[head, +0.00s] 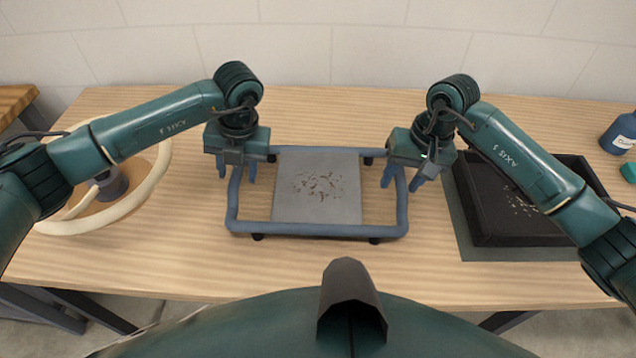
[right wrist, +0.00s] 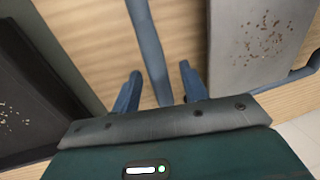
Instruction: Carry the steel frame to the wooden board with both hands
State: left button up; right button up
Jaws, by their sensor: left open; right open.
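The steel frame (head: 318,230) is a blue tubular rectangle on small black feet, flat on the table. A grey plate (head: 345,205) with brown specks lies inside its outline. My left gripper (head: 236,170) is open, its fingers either side of the frame's left bar. My right gripper (head: 402,178) is open at the right bar. In the right wrist view, the frame's bar (right wrist: 148,50) runs between the fingers of this gripper (right wrist: 159,92), with gaps visible. A wooden slab (head: 14,102) shows at the far left edge; I cannot tell if it is the wooden board.
A cream ring (head: 155,180) around a round wooden base stands left on the table (head: 160,255). A black tray (head: 515,240) with pale specks lies right, on a dark mat. A blue bottle (head: 620,132) stands at the right edge. The table's front strip is clear.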

pick_arm(q)
jog(key=shift+a+f, duration=0.15)
jog(key=shift+f, duration=0.45)
pick_arm(e)
jog(key=shift+a+f, duration=0.1)
jog(key=shift+f, duration=0.5)
pick_arm(q)
jog(key=shift+c, duration=0.3)
pick_arm(e)
jog(key=shift+c, duration=0.4)
pick_arm(q)
grip_shut()
pick_arm(e)
grip_shut()
pick_arm(q)
jog(key=shift+r, duration=0.15)
pick_arm(e)
jog(key=shift+r, duration=0.15)
